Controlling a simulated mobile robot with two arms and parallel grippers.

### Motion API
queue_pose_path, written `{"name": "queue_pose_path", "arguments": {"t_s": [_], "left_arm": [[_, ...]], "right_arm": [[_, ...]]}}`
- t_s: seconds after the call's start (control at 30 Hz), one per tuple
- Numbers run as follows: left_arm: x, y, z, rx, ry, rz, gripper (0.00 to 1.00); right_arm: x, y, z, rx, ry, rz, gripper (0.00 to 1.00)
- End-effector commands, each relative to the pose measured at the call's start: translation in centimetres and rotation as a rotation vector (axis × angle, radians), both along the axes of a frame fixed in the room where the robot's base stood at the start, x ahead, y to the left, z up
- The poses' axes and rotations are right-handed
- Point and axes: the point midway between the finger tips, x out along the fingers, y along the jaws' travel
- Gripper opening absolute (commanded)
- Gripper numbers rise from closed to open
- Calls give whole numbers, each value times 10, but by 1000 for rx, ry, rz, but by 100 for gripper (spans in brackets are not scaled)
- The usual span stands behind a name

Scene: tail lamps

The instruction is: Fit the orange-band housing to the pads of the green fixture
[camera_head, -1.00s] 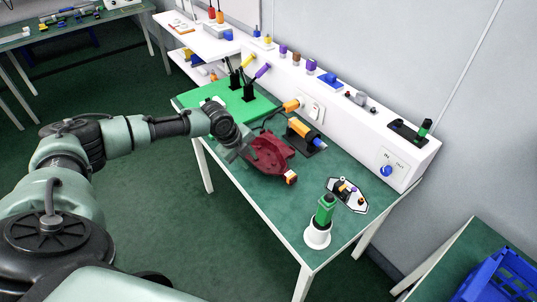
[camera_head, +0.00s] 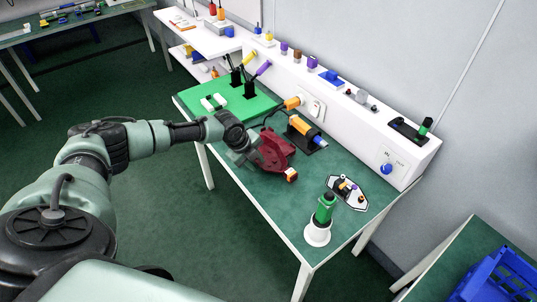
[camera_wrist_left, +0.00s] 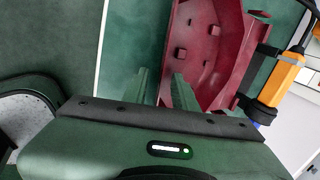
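The dark red, tray-like housing (camera_head: 273,149) is over the green table, with an orange band (camera_head: 291,175) at its near end. My left gripper (camera_head: 247,156) is at its left side. In the left wrist view the housing (camera_wrist_left: 213,40) lies ahead, and its near wall runs between my two fingers (camera_wrist_left: 161,88); they appear closed on it. The finger contact is partly hidden. The green fixture (camera_head: 262,103) is a flat board at the back left of the table, with white pads (camera_head: 214,102) on its left part. My right gripper is not in view.
An orange and blue tool (camera_head: 305,132) in a black holder stands just right of the housing, close to it. A white shelf unit (camera_head: 345,125) with small parts lines the back.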

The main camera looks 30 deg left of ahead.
Motion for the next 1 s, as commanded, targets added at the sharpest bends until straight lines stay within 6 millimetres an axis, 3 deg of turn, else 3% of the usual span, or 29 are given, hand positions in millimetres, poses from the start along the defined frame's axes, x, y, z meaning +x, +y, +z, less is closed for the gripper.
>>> {"name": "queue_pose_path", "arguments": {"t_s": [0.33,0.43,0.47,1.0], "left_arm": [[0,0,-1,0,0,0,28],[0,0,-1,0,0,0,3],[0,0,-1,0,0,0,0],[-1,0,-2,1,3,0,0]], "right_arm": [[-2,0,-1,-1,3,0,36],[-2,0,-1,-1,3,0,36],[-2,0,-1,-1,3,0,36],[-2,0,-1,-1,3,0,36]]}}
